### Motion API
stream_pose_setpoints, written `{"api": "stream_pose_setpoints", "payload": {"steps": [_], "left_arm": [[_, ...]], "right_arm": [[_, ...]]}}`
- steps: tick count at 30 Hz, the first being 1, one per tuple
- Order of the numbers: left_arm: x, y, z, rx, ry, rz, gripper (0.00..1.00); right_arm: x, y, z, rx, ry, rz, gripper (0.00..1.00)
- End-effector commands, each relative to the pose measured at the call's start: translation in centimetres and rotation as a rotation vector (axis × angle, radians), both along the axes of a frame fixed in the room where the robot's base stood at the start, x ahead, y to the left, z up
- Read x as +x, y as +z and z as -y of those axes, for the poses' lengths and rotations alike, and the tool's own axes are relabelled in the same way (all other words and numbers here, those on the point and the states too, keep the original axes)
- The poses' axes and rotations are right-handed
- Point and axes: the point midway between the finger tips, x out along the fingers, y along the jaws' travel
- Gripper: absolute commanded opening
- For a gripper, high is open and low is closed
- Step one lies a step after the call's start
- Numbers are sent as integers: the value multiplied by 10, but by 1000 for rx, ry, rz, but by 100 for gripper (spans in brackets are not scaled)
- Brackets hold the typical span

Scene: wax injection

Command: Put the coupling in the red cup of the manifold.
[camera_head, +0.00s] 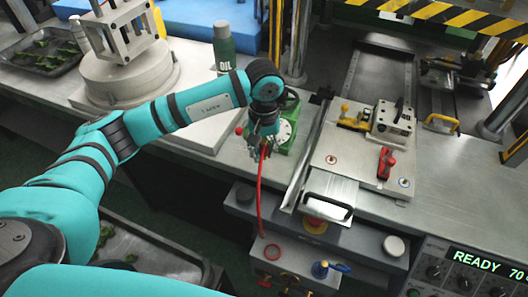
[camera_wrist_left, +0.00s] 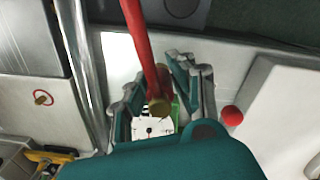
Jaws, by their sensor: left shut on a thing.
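My left gripper (camera_head: 263,141) is shut on the coupling, at the end of a red hose (camera_head: 260,195). In the left wrist view, the brass-coloured coupling (camera_wrist_left: 159,108) shows between the fingers of the gripper (camera_wrist_left: 166,98), with the red hose (camera_wrist_left: 143,45) leading away from it. The hose hangs down towards a pale manifold box (camera_head: 297,259) at the bench front. My right gripper is not in view.
A green device with a white dial (camera_head: 283,131) stands just behind the gripper. To the right is a metal plate (camera_head: 345,178) with a red clamp (camera_head: 386,162). A green oil bottle (camera_head: 223,46) stands farther back.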

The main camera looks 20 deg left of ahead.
Motion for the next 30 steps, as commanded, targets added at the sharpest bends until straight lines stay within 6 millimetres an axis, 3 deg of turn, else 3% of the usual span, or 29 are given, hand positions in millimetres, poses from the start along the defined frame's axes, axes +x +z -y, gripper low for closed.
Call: {"api": "stream_pose_setpoints", "payload": {"steps": [5,12,23,24,30], "left_arm": [[5,-5,-3,-2,-1,-2,0],[4,-34,-3,-1,0,-2,0],[5,-40,-3,-1,-1,1,0],[5,-40,-3,-1,-1,1,24],[5,-39,-3,0,-1,0,46]], "right_arm": [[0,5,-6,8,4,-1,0],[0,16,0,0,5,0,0],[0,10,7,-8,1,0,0],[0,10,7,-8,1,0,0],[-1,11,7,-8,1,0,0]]}}
